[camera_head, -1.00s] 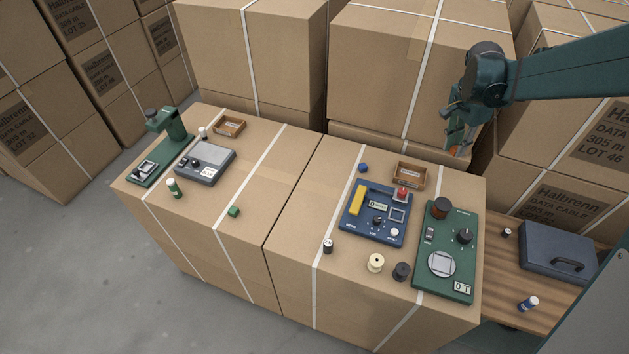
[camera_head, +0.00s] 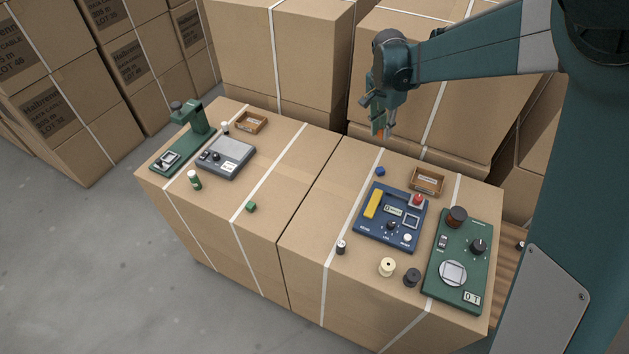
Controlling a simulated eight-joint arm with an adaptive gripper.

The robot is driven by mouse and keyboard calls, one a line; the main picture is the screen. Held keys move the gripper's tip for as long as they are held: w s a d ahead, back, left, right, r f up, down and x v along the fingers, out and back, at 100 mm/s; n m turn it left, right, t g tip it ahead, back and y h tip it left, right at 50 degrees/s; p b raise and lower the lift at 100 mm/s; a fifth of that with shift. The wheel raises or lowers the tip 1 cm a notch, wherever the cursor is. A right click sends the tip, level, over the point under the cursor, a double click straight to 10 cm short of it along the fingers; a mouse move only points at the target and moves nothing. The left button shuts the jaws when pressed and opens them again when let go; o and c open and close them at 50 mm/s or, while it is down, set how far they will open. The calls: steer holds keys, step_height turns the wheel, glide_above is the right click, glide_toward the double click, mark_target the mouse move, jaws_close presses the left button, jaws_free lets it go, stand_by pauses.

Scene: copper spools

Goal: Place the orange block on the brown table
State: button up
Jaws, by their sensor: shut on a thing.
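The orange block (camera_head: 380,134) is a small piece of orange showing low between the fingers of my gripper (camera_head: 379,126). My gripper is shut on it and holds it in the air by the back edge of the right-hand carton surface, behind the blue block. The fingers cover most of the block. The brown wooden table (camera_head: 505,270) shows only as a strip at the right, beside the green device; my own body hides the rest of it.
The right carton (camera_head: 310,240) bears a blue block (camera_head: 380,171), a blue device (camera_head: 372,228), a green device (camera_head: 480,275), a small tray (camera_head: 439,189) and spools. The left carton (camera_head: 270,215) bears a scale (camera_head: 233,152) and a green block (camera_head: 251,207). Tall cartons stand behind.

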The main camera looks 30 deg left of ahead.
steer(key=s+a+n, duration=0.1)
steer(key=s+a, duration=0.2)
steer(key=a, duration=0.4)
steer(key=s+a+n+p, duration=0.1)
steer(key=s+a, duration=0.1)
steer(key=a, duration=0.5)
steer(key=s+a+n, duration=0.1)
steer(key=s+a, duration=0.2)
steer(key=a, duration=0.4)
steer(key=n+p, duration=0.2)
steer(key=n, duration=0.1)
glide_above(254, 174)
step_height(254, 174, down, 6)
steer(key=shift+s+y, duration=0.25)
steer(key=shift+y, duration=0.15)
steer(key=shift+f, duration=0.2)
steer(key=shift+f+b, duration=0.6)
steer(key=shift+f, duration=2.45)
steer(key=shift+f, duration=1.85)
steer(key=shift+f+b, duration=0.2)
steer(key=shift+b, duration=0.2)
